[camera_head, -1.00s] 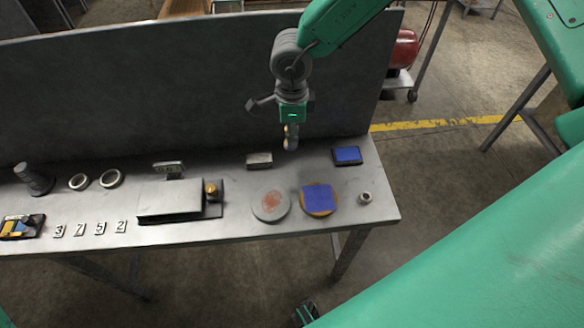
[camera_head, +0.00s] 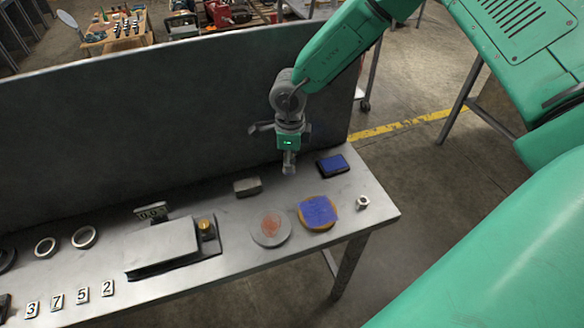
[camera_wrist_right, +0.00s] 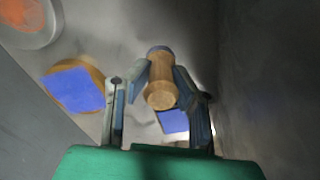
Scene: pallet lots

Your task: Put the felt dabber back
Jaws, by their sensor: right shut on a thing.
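My right gripper (camera_head: 289,167) hangs above the back of the steel bench, between a grey block and a small blue pad. In the right wrist view it is shut on the felt dabber (camera_wrist_right: 160,84), a short wooden cylinder with a dark end pointing away from me. In the head view the dabber is hard to make out between the fingers. A small metal cup or nut (camera_head: 363,203) stands near the bench's right end. My left gripper is not in view.
On the bench (camera_head: 350,182) are the blue pad (camera_head: 332,165), a blue square on a round wooden disc (camera_head: 318,211), a red-stained round plate (camera_head: 271,228), the grey block (camera_head: 247,187), a flat press (camera_head: 165,248) and number tiles (camera_head: 82,295). A grey panel (camera_head: 180,130) rises behind.

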